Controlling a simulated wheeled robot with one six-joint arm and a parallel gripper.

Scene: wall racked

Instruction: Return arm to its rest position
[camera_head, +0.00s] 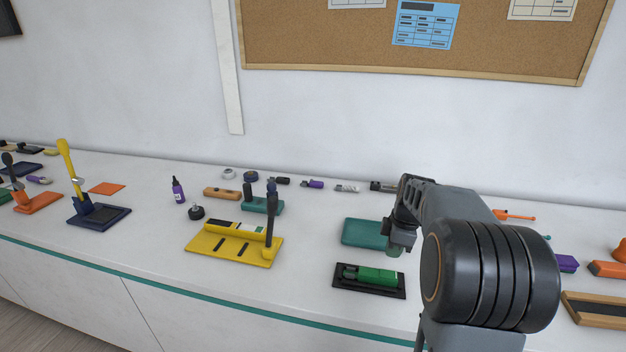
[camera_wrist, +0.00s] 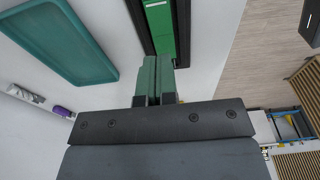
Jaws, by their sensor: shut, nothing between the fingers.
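My gripper (camera_wrist: 156,82) is shut and empty in the wrist view, its two green fingers together. In the head view my dark arm reaches over the right half of the counter, and the gripper (camera_head: 395,249) points down beside the teal tray. A green block (camera_head: 377,275) lies in a black tray (camera_head: 345,284) just in front of it. The green block also shows in the wrist view (camera_wrist: 158,22), beyond the fingertips. I cannot tell the exact gap between the fingers and the black tray.
The teal tray (camera_head: 365,233) lies behind the black tray. A yellow board (camera_head: 222,245) with an upright dark post stands to the left. Small tools line the back of the white counter (camera_head: 150,262). Orange and purple items stand right of my arm. A corkboard (camera_head: 420,50) hangs above.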

